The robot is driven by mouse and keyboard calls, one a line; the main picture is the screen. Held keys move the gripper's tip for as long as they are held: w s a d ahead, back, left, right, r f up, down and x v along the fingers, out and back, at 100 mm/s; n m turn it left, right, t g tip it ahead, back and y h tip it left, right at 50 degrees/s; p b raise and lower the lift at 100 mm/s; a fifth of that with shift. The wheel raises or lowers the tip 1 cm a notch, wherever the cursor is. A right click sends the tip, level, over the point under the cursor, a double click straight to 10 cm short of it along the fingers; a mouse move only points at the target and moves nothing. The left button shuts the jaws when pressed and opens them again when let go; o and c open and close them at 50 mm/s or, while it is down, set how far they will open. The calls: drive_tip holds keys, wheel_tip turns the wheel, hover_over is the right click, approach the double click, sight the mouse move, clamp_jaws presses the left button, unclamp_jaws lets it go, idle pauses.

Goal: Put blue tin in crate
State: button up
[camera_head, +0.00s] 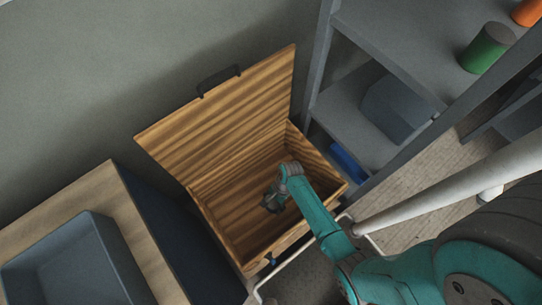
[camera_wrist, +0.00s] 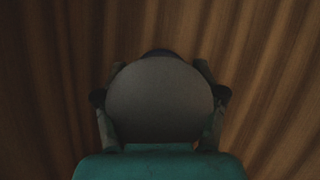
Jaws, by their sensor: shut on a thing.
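The wooden crate (camera_head: 215,235) stands open, its hinged lid (camera_head: 225,110) tilted up at the back. My gripper (camera_head: 272,203) reaches down inside the crate opening, near the right side. In the wrist view my gripper (camera_wrist: 160,105) is shut on the blue tin (camera_wrist: 160,98), one finger on each side. The tin's round grey end faces the camera, with only a thin dark bluish edge showing behind it. Wood grain fills the background there. In the head view the tin is mostly hidden by my gripper, and I cannot tell whether it touches the crate floor.
A wooden-topped cabinet with a grey tray (camera_head: 75,262) stands at left. A grey shelf unit (camera_head: 318,75) at right holds a green tin (camera_head: 487,48), an orange tin (camera_head: 528,12) and a grey bin (camera_head: 395,108). A blue object (camera_head: 348,164) lies low beside the crate.

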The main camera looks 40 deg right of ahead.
drive_tip(key=shift+f, duration=2.55)
drive_tip(key=o, duration=1.8)
drive_tip(key=shift+c, duration=0.2)
drive_tip(key=v, duration=1.2)
